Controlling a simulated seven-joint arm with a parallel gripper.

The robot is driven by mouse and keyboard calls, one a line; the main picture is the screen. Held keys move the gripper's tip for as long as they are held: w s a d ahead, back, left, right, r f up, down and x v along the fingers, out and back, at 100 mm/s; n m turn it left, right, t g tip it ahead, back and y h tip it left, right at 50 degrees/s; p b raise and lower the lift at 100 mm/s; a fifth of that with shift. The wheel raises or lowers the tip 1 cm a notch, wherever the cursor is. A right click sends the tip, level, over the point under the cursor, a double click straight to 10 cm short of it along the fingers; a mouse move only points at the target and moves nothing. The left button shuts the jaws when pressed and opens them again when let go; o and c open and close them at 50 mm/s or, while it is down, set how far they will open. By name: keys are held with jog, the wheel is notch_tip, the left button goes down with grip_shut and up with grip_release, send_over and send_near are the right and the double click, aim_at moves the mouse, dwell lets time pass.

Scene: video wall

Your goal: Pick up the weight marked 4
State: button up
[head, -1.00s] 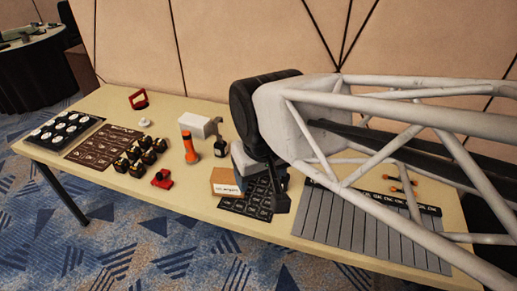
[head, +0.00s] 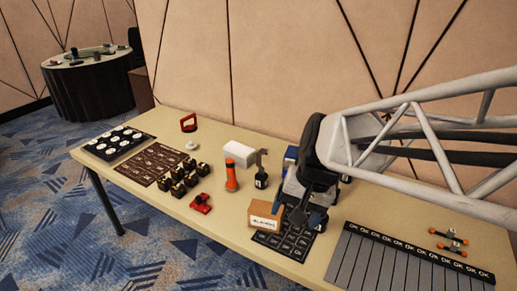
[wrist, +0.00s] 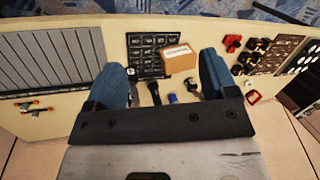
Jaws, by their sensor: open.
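Several small black blocks with yellow parts (head: 184,178), possibly the weights, stand grouped on the table left of centre in the head view. They also show at the right in the wrist view (wrist: 256,54). No number on them is legible, so I cannot tell which is marked 4. My gripper (wrist: 164,62) is open, its two blue fingers apart with nothing held between them. In the head view my gripper (head: 308,208) is over the right half of the table, right of the blocks and near a brown box, with its tips partly hidden.
A brown labelled box (head: 264,217) and a black gridded mat (head: 284,244) lie near my gripper. A grey striped mat (head: 400,268) lies right.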

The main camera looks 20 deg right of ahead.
jog(key=w+d+f+m+t+y, duration=0.3)
jog(key=w+d+f+m, duration=0.4)
jog(key=d+m, duration=0.4)
jog(key=w+d+f+m+t+y, duration=0.3)
jog(key=w+d+f+m+t, duration=0.3)
jog(key=d+m, duration=0.5)
notch_tip(320, 180, down, 2)
jog(key=shift+w+d+f, duration=0.1)
jog(key=shift+w+d, duration=0.8)
jog(key=shift+w+a, duration=0.1)
jog(key=shift+x, duration=1.15)
jog(key=shift+x, duration=2.65)
jog(key=shift+c, duration=0.3)
